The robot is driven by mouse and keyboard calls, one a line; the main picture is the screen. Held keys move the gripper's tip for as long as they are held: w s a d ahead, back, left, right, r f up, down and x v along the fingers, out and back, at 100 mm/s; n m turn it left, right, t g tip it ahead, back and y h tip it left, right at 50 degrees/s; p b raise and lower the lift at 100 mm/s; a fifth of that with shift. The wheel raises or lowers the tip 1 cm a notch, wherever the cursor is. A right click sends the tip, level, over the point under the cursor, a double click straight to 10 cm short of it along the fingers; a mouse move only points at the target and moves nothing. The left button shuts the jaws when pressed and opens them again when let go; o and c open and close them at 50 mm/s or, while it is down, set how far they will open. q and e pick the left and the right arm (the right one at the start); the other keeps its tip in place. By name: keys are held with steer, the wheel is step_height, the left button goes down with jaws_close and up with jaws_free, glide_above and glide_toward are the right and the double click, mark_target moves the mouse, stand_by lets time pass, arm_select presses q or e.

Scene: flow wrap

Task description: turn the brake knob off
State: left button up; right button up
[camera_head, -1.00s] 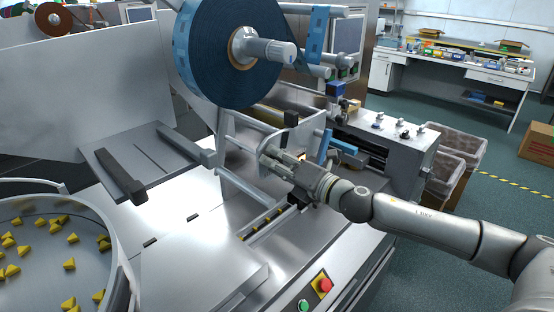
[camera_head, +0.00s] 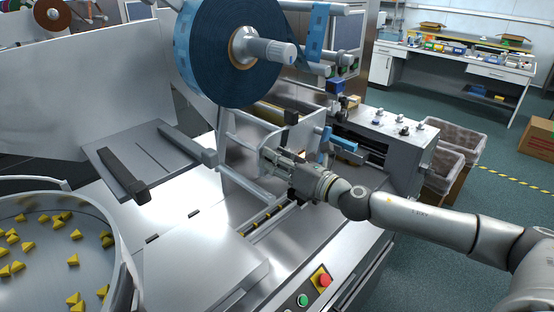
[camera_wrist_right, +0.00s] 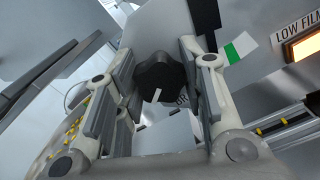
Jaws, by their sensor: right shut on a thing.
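The brake knob (camera_wrist_right: 160,78) is black and lobed with a white pointer line, and it shows in the right wrist view in front of a grey panel. The white line points down and slightly left in that view. My right gripper (camera_head: 270,157) is at the panel below the blue film roll, and its two fingers (camera_wrist_right: 158,75) are shut on the knob from both sides. In the head view the gripper hides the knob. Lettering behind the knob is mostly covered. My left gripper is not in view.
The blue film roll (camera_head: 215,55) hangs above my right gripper. A green and white label (camera_wrist_right: 241,46) and a lit amber indicator (camera_wrist_right: 306,47) are right of the knob. A red button (camera_head: 321,280) and green button (camera_head: 303,300) sit at the front. A bowl (camera_head: 60,197) holds yellow pieces.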

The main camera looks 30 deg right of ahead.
steer(key=shift+f, duration=0.25)
steer(key=o, duration=0.8)
steer(key=shift+o, duration=1.2)
steer(key=shift+r, duration=0.15)
steer(key=shift+s+d, duration=0.1)
steer(key=shift+s, duration=0.05)
steer(key=v, duration=1.1)
steer(key=shift+s, duration=0.35)
steer(key=shift+d, duration=0.15)
